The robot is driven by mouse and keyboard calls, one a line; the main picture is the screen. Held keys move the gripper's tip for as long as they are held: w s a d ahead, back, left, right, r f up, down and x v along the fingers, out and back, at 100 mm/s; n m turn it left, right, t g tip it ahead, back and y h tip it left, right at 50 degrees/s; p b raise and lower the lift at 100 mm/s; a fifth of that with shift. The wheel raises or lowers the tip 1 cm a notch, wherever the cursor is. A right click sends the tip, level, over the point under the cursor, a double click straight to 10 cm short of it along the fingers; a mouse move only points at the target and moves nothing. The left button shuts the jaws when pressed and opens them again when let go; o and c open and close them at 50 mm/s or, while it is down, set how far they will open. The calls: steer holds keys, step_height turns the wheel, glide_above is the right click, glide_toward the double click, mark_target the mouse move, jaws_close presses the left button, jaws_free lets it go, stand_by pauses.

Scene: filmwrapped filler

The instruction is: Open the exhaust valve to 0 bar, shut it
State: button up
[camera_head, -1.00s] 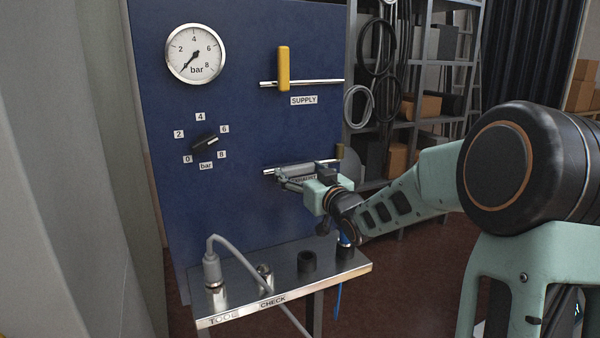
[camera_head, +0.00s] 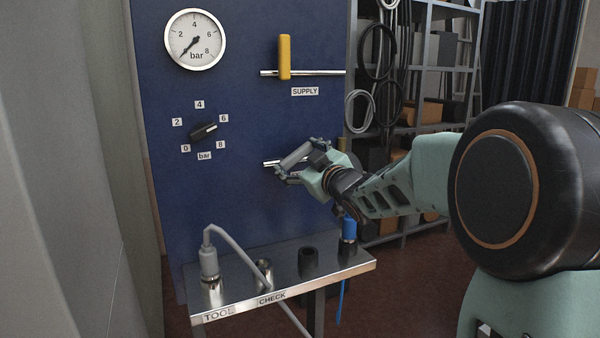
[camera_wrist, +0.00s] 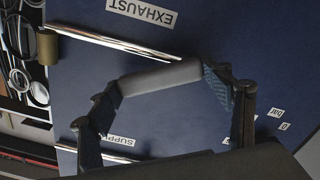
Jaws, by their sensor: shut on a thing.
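The exhaust valve's grey handle (camera_wrist: 160,78) lies between my fingers in the wrist view, at an angle to its bright pipe (camera_wrist: 115,40). My gripper (camera_wrist: 163,93) is shut on it, one finger at each end. In the head view my gripper (camera_head: 286,160) holds the handle (camera_head: 296,157) tilted up to the right, in front of the pipe (camera_head: 270,163). The EXHAUST label (camera_wrist: 142,11) shows in the wrist view; my gripper hides it in the head view. The gauge (camera_head: 195,39) has its needle at the lower left, near the low end.
Above, the yellow supply handle (camera_head: 285,57) stands upright across its pipe. A black selector knob (camera_head: 203,130) sits among number labels. Below is a metal shelf (camera_head: 235,298) with a hose connector (camera_head: 209,262), a black socket (camera_head: 308,262) and a blue plug (camera_head: 349,229). Storage racks (camera_head: 425,93) stand behind.

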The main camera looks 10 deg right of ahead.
steer(key=n+b, duration=0.2)
steer(key=n, duration=0.1)
steer(key=a+n+b, duration=0.1)
steer(key=b, duration=0.1)
steer(key=shift+s+r+n, duration=0.2)
steer(key=shift+r+n, duration=0.1)
steer(key=shift+n, duration=0.1)
steer(key=n+b, duration=0.1)
steer(key=n, duration=0.1)
steer(key=a+n+b, duration=0.1)
steer(key=shift+s+r+n+b, duration=0.15)
steer(key=shift+r+n+b, duration=0.1)
steer(key=shift+n+b, duration=0.05)
steer(key=shift+s+a+r+n+b, duration=0.1)
steer(key=shift+a+n+b, duration=0.15)
steer(key=shift+n+b, duration=0.5)
steer(key=shift+s+a+r+n+b, duration=0.15)
steer(key=shift+n+b, duration=0.25)
steer(key=shift+n, duration=0.55)
steer(key=shift+w, duration=0.1)
steer(key=o, duration=1.7)
steer(key=shift+a, duration=0.1)
